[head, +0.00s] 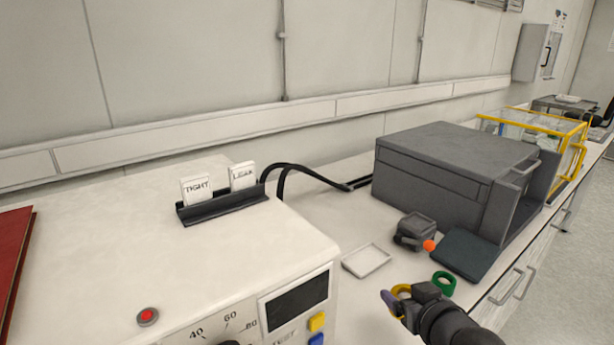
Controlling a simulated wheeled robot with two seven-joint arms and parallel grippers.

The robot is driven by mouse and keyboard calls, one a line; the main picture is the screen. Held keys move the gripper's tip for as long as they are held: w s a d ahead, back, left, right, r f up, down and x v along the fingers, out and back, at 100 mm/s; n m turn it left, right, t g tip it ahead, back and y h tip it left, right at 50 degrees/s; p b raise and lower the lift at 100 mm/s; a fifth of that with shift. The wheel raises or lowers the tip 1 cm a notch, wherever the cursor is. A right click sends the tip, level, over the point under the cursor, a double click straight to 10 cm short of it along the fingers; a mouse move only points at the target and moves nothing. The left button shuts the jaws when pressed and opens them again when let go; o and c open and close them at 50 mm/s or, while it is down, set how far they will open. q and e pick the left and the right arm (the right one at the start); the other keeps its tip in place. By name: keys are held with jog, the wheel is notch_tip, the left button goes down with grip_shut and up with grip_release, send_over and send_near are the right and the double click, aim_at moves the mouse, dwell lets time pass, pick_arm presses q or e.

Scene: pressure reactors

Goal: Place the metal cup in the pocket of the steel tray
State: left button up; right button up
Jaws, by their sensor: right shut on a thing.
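No metal cup can be made out in the head view. A small, shallow, pale tray (366,260) lies flat on the bench right of the white console; I cannot tell whether it is the steel tray, and no pocket shows clearly. My right gripper (404,297) is at the lower middle, right of and nearer than the pale tray. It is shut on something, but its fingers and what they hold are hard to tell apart. A purple piece (389,303) and a yellow ring (401,289) show at its tips. My left gripper is out of view.
A green ring (443,283) lies beside my right gripper. A dark grey block with an orange ball (428,246) stands behind it, near a dark slab (466,254) and large grey box (450,165). The white console (150,250) fills the left, with TIGHT and LEAK cards.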

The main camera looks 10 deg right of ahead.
jog(key=s+a+r+n+g+y, duration=0.2)
jog(key=s+a+n+y, duration=0.1)
jog(key=s, duration=0.3)
jog(key=s+a+r+n+g+y, duration=0.3)
jog(key=s+a+n+y, duration=0.1)
jog(key=s+n+y, duration=0.2)
jog(key=shift+s+r+n+y, duration=0.2)
jog(key=shift+r+n+y, duration=0.1)
jog(key=shift+r, duration=0.05)
